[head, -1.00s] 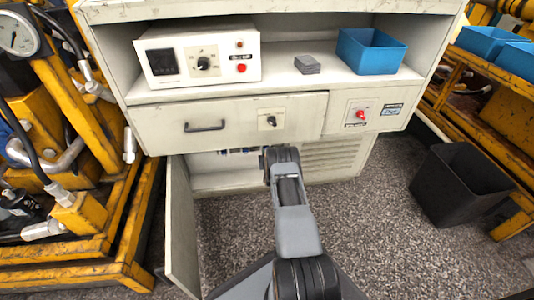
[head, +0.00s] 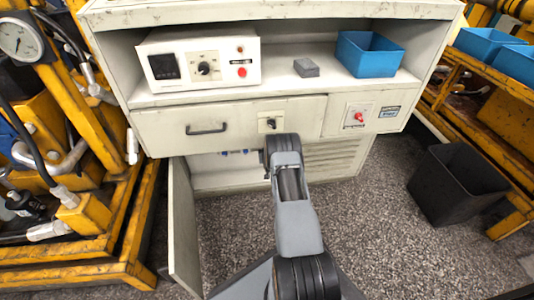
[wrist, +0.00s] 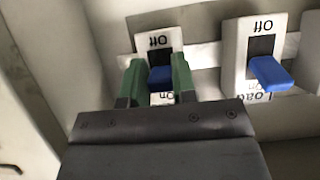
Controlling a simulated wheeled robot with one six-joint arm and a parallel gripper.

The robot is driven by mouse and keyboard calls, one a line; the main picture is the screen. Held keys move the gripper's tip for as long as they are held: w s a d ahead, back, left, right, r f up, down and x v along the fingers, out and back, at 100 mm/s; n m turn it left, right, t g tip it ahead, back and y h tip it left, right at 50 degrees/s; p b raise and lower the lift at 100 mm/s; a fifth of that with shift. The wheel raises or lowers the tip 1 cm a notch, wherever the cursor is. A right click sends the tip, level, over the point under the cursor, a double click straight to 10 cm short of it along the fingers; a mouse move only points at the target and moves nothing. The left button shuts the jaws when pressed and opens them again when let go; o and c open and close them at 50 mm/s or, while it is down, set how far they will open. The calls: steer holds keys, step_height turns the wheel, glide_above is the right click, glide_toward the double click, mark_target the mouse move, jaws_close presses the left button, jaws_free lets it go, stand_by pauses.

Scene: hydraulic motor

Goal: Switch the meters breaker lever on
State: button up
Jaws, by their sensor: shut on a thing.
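In the wrist view, a white breaker with a dark slot and a blue lever (wrist: 161,76) is straight ahead. "Off" shows upside down above the slot and "On" below the lever. My gripper (wrist: 157,80) has a green finger on each side of this lever and is shut on it. The lever sits at the lower part of the slot, by the "On" word. The breaker's name label is hidden behind my gripper.
A second breaker with a blue lever (wrist: 270,73), marked "Load", stands close to the right. The cabinet door (head: 183,228) hangs open on the left. A drawer (head: 190,127) is just above the cabinet opening. A black bin (head: 455,185) stands to the right.

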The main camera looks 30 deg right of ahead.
steer(key=o, duration=0.9)
steer(key=shift+p+v, duration=3)
steer(key=shift+v, duration=3.95)
